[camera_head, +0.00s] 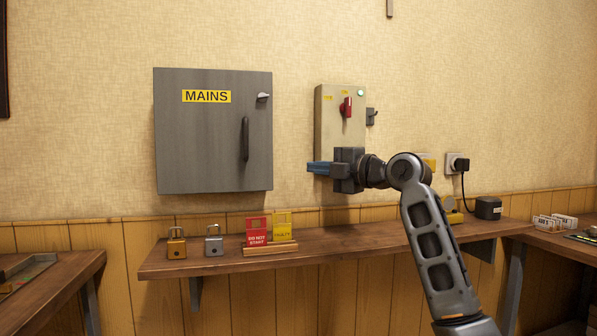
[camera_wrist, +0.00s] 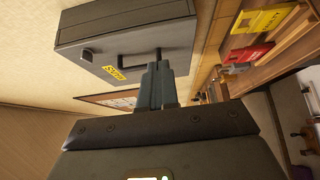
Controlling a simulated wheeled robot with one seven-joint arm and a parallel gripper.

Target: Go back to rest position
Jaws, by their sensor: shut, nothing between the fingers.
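My gripper (camera_head: 318,168) is in front of the wall, pointing left, just below the beige switch box (camera_head: 328,115) and right of the grey MAINS cabinet (camera_head: 205,140). Its blue-grey fingers are together and empty. In the wrist view the shut fingers (camera_wrist: 157,84) stand in front of the MAINS cabinet (camera_wrist: 130,35), which looks turned. The cabinet door is shut. The switch box has a red handle (camera_head: 346,107) and a lit green lamp (camera_head: 361,93). My gripper and wrist cover part of the switch box's lower edge.
A wooden shelf (camera_head: 220,262) runs below, bearing a brass padlock (camera_head: 177,243), a grey padlock (camera_head: 214,241), and a red tag (camera_head: 256,232) and yellow tag (camera_head: 282,226) in a holder. A black adapter (camera_head: 488,208) sits at the right. The air left of my gripper is free.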

